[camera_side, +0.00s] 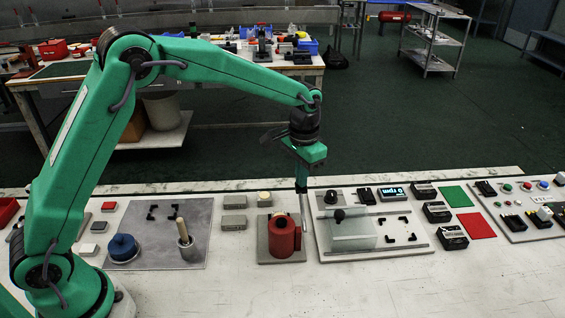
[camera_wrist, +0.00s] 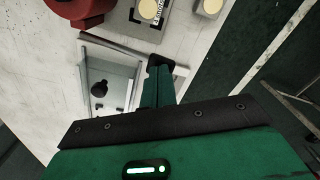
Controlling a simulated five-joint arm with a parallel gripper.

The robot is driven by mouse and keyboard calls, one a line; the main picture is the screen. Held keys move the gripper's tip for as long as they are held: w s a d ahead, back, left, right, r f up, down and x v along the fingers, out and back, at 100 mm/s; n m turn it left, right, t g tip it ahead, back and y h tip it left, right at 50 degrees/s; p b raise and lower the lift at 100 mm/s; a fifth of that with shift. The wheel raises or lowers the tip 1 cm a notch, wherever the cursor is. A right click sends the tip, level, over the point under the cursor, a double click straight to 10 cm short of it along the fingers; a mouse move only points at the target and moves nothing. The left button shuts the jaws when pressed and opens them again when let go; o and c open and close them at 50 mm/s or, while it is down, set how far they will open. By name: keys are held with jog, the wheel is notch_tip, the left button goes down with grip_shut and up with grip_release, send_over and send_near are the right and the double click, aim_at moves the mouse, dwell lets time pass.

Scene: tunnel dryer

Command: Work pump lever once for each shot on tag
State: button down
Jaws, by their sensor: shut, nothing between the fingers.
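My gripper (camera_side: 303,188) points down with its fingers together, just right of and above a red cylindrical body (camera_side: 284,237) on a grey base. In the wrist view the shut fingers (camera_wrist: 159,72) hold nothing and their tips overlap a small black piece. The red body shows at the top left there (camera_wrist: 75,8). A pale upright handle (camera_side: 183,232) stands on the grey mat at the left, apart from my gripper. I cannot tell which part is the pump lever. A small printed label (camera_wrist: 157,12) beside a cream round button is unreadable, and I cannot tell if it is the tag.
A clear-panelled fixture (camera_side: 352,232) with a black knob stands right of the red body. A blue round knob (camera_side: 122,247) is on the left mat (camera_side: 200,215). Small black boxes, a lit display (camera_side: 393,193), and green and red pads lie right.

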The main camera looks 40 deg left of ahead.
jog(key=shift+r, duration=1.9)
jog(key=shift+r, duration=0.1)
notch_tip(320, 180, up, 4)
jog(key=shift+r, duration=0.15)
jog(key=shift+f, duration=3.3)
jog(key=shift+f, duration=0.2)
jog(key=shift+f, duration=0.35)
